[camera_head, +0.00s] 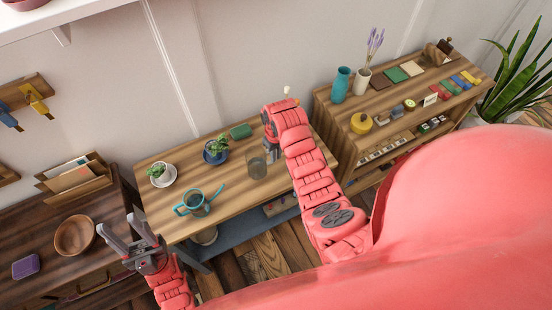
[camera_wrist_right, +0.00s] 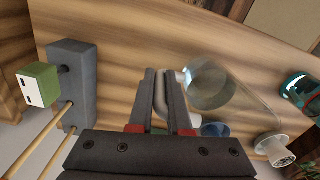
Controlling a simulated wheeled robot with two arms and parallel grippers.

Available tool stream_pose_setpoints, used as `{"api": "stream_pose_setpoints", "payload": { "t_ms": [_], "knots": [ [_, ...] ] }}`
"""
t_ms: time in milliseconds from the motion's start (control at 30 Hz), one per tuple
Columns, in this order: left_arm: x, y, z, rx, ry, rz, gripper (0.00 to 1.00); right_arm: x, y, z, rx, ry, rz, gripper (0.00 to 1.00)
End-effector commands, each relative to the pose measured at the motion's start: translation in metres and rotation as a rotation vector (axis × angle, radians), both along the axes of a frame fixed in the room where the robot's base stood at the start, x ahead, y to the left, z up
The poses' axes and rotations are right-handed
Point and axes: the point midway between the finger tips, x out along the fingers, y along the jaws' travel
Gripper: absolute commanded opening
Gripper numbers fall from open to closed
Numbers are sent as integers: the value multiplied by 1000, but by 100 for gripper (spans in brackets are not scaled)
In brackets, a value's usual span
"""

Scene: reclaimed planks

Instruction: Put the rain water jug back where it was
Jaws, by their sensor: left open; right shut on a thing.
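The clear glass jug (camera_head: 256,163) is at the middle of the wooden plank table (camera_head: 245,197), and I cannot tell whether its base touches the wood. My right gripper (camera_head: 268,140) is shut on the jug's handle. In the right wrist view the jug (camera_wrist_right: 222,88) is beside the fingers (camera_wrist_right: 161,82), with its handle between them. My left gripper (camera_head: 118,225) is open and empty at the table's front left corner.
A teal watering can (camera_head: 195,204), a plant on a white saucer (camera_head: 164,182), a blue-potted plant (camera_head: 213,154) and a green object (camera_head: 241,131) share the table. A grey block (camera_wrist_right: 70,85) with sticks is near the right gripper. A wooden bowl (camera_head: 75,236) stands left.

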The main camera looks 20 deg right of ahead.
Motion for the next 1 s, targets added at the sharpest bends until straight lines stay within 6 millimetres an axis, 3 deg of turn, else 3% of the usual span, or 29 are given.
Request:
{"api": "stream_pose_setpoints", "payload": {
  "t_ms": [267,700,733,867,900,1000],
  "knots": [
    [0,0,21,0,0,0,50,-1,1,-24,2,6,0,0],
    [0,0,17,0,0,0,50,0,0,-34,1,0,0,0],
    [0,0,17,0,0,0,50,-1,0,-34,0,1,0,18],
    [0,0,18,0,0,0,50,-1,0,-33,0,1,0,41],
    [0,0,18,0,0,0,50,-1,0,-33,0,1,0,46],
    [0,0,18,0,0,0,50,-1,0,-33,1,2,0,46]
  ]
}}
